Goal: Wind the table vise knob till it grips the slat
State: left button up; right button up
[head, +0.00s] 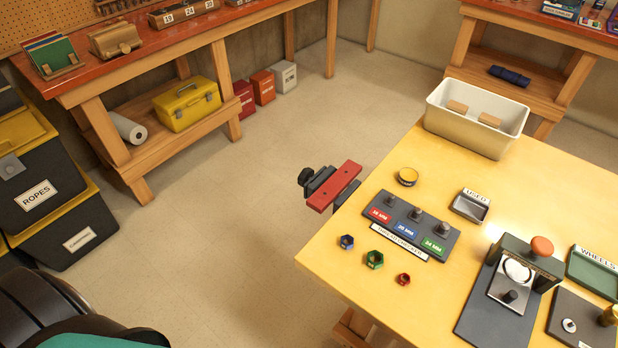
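The table vise (320,180) is mounted at the left edge of the yellow table, its dark jaws sticking out past the edge. Its black knob (305,177) is on the far-left end, facing away from the table. A red slat (334,186) with small dark holes lies between the outer dark jaw and the dark part at the table edge. From this angle I cannot tell whether the jaws touch the slat. Neither of my grippers is in view.
Open floor (230,220) lies left of the vise. A dark, teal-topped shape (100,341) fills the lower left corner.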

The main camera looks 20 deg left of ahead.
aim_at(306, 174)
jog(key=j+z, duration=0.4)
jog(key=j, duration=0.15)
jog(key=j+z, duration=0.45)
jog(key=j, duration=0.55)
jog(key=k+j+z, duration=0.1)
jog(key=j, duration=0.4)
jog(key=k+j, duration=0.15)
jog(key=j, duration=0.9)
jog(key=k+z, duration=0.05)
